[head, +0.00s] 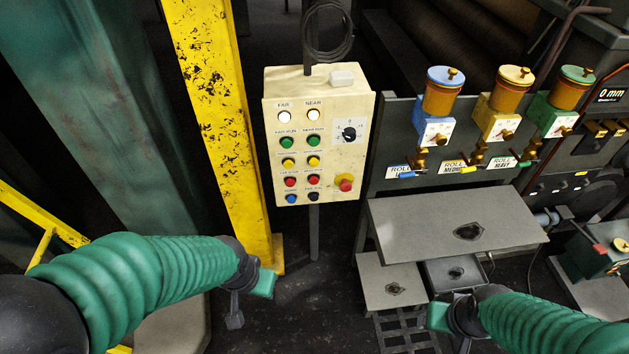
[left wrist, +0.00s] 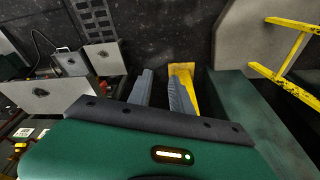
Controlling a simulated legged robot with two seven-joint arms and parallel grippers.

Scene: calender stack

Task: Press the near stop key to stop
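The pale yellow control box (head: 320,135) stands on a post in the middle of the head view. Its keys sit in two columns under the labels FAR and NEAR. The near stop key (head: 313,180) is the red key in the right column, below a yellow one. My left gripper (head: 235,318) is below and left of the box, well apart from it, pointing down. In the left wrist view, its two fingers (left wrist: 163,90) stand apart with nothing between them. My right gripper (head: 460,325) is at the bottom of the head view, partly hidden and cut off, by the grey steps.
A chipped yellow post (head: 215,120) rises just left of the box. A red emergency knob (head: 345,184) and a black dial (head: 349,134) are on the box's right side. Grey steps (head: 455,222) and blue, yellow and green oilers (head: 442,95) stand to the right.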

